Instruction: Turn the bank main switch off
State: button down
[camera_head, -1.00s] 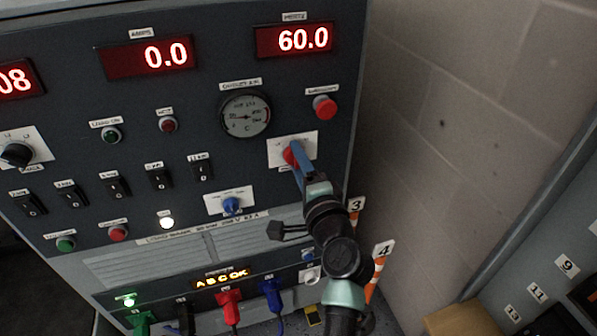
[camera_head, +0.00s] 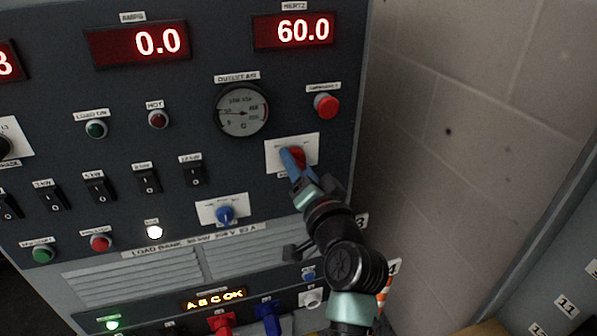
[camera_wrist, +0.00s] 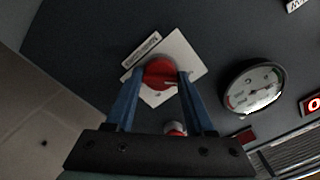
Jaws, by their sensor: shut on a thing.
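The bank main switch is a red rotary knob (camera_head: 298,156) on a white plate (camera_head: 309,141), right of centre on the dark panel. It also shows in the wrist view as a red disc (camera_wrist: 160,73) on its tilted white plate (camera_wrist: 187,52). My gripper (camera_head: 291,160) reaches up to it from below, and its blue fingers cover part of the knob. In the wrist view my gripper's (camera_wrist: 160,82) two blue fingers stand on either side of the knob and are shut on it. The knob's pointer position is hard to make out.
A red mushroom button (camera_head: 326,105) sits just above the switch. A dial gauge (camera_head: 241,110) is up and left, and a blue knob (camera_head: 225,214) is down and left. A block wall (camera_head: 470,130) stands right of the panel.

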dwell(0.3)
jog(key=shift+c, duration=1.3)
grip_release()
jog(key=shift+s, duration=0.1)
jog(key=v, duration=1.2)
jog(key=shift+s+p, duration=0.4)
jog(key=shift+p, duration=0.05)
jog(key=shift+d, duration=0.15)
